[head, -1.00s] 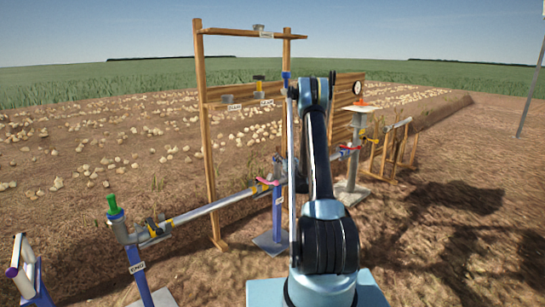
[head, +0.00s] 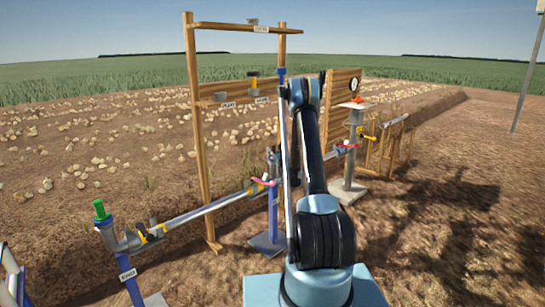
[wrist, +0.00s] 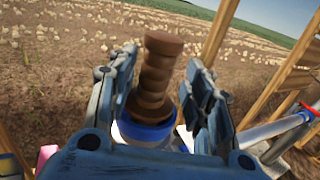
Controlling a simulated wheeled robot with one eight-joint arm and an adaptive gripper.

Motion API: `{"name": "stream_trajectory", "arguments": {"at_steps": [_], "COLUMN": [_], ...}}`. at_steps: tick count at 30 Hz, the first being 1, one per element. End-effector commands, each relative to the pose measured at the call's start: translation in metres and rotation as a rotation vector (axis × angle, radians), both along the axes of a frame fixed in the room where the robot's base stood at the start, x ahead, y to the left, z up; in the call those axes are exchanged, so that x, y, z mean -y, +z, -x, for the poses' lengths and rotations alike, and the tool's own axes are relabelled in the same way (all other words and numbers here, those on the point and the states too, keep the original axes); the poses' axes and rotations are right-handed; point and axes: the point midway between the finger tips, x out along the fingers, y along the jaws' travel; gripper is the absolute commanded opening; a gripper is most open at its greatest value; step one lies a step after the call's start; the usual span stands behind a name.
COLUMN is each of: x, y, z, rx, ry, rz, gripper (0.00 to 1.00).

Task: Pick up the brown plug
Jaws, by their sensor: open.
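The brown plug (wrist: 157,75) is a ridged, stacked-ring piece standing slightly tilted in the wrist view. Its lower end meets a blue-rimmed, pale pipe end (wrist: 143,133). My gripper (wrist: 165,76) is open, with one dark blue finger on each side of the plug. The plug is between the fingers, and I see a gap on its right side. The near palm hides part of the pipe end. In the head view my arm hides the plug, and the gripper cannot be made out clearly.
A wooden frame (head: 198,140) with shelves stands behind the pipework. A long grey pipe (head: 205,207) runs to a green-topped fitting (head: 101,211) at the left. A pedestal (head: 347,180) stands to the right of my arm. Open soil lies at the right.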

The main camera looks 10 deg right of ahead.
Motion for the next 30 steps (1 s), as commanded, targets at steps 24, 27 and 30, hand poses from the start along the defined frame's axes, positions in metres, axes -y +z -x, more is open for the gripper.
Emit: {"name": "stream_trajectory", "arguments": {"at_steps": [24,27,30], "x": [-0.011,-0.011,-0.011], "y": [0.015,0.029,0.046], "z": [0.001,0.001,0.001], "rx": [0.0,0.0,0.0], "ry": [0.01,0.01,0.01], "rz": [0.0,0.0,0.0], "gripper": [0.0,0.0,0.0]}}
